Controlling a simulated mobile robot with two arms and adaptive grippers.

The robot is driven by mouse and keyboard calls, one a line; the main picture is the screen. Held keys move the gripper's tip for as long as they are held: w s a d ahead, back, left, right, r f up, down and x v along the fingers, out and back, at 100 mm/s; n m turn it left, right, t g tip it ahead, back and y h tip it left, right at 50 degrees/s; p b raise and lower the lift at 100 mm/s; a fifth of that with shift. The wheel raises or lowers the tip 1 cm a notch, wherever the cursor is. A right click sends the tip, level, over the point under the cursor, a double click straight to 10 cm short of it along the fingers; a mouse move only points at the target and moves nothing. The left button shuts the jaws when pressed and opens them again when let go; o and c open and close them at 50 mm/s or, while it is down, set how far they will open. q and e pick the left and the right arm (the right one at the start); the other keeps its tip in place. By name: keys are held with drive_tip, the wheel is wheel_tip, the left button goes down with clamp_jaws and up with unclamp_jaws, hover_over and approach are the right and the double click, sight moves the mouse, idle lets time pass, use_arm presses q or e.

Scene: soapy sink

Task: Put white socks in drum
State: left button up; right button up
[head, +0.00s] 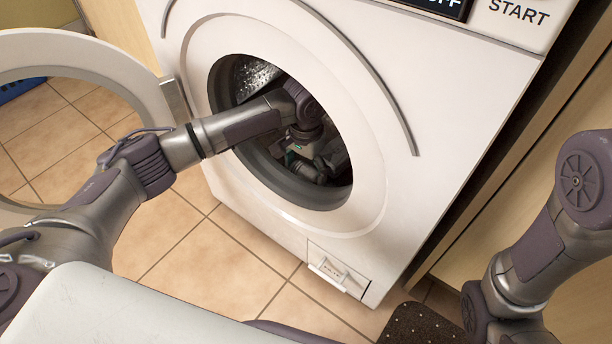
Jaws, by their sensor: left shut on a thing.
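The washing machine's drum (254,78) shows its perforated metal wall through the round open doorway. My left arm reaches in through this doorway. My left gripper (322,170) is inside the drum, low and toward the right of the opening. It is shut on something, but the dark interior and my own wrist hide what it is. I cannot make out any white sock clearly in this view. My right arm stands at the right edge, and its gripper is out of the picture.
The machine's round door (70,48) stands open at the left. The grey rubber seal (283,180) rings the opening around my arm. A small filter flap (338,270) is at the machine's lower front. Tiled floor (215,262) lies in front, with a dark speckled mat (420,325) at the bottom right.

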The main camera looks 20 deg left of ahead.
use_arm(q)
drive_tip(key=shift+w, duration=0.1)
drive_tip(key=shift+f, duration=0.1)
drive_tip(key=shift+f+p, duration=0.55)
drive_tip(key=shift+p, duration=0.2)
drive_tip(key=o, duration=1)
